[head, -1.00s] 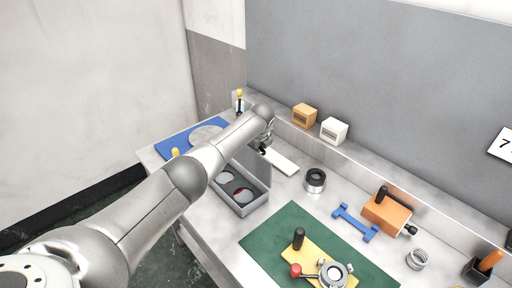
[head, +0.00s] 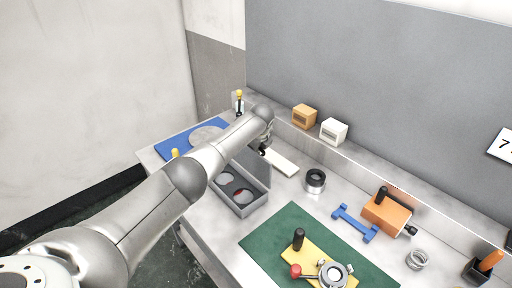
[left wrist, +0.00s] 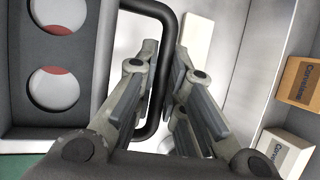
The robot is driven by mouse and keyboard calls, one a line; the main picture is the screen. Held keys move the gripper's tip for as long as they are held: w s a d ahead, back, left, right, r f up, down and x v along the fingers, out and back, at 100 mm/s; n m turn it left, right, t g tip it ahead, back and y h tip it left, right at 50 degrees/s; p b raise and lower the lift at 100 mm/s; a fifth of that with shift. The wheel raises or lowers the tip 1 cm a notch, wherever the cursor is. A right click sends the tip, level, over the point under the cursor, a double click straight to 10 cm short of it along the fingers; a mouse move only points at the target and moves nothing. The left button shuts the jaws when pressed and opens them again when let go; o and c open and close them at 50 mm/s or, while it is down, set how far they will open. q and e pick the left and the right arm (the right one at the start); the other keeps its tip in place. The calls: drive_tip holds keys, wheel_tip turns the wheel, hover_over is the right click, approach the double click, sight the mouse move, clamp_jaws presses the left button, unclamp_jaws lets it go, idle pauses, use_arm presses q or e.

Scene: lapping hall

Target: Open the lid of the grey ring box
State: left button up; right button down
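The grey ring box (head: 243,208) stands on the bench, its round wells with red marks exposed. Its lid (head: 261,168) stands up steeply along the box's far right side. In the left wrist view the box (left wrist: 83,118) is at the left, and a black bar handle (left wrist: 166,75) stands out to its right. My left gripper (left wrist: 166,48) has its fingers apart, one on each side of the handle bar, with a little space showing beside it. In the head view this gripper (head: 264,146) is at the lid's top edge, partly hidden by my arm. My right gripper is not in view.
A white bar (head: 280,162) lies just beyond the lid. Orange (head: 304,116) and white (head: 334,131) small boxes stand on the back ledge. A blue mat (head: 176,143) lies at the left.

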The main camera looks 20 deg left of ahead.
use_arm(q)
drive_tip(key=shift+o, duration=1.1)
drive_tip(key=shift+s+d+f, duration=0.1)
drive_tip(key=shift+d+f, duration=0.05)
drive_tip(key=shift+f, duration=0.35)
drive_tip(key=shift+o, duration=0.9)
drive_tip(key=shift+w, duration=0.3)
drive_tip(key=shift+s+r, duration=0.2)
drive_tip(key=shift+r, duration=0.15)
drive_tip(key=v, duration=1.1)
drive_tip(key=shift+s+r, duration=0.1)
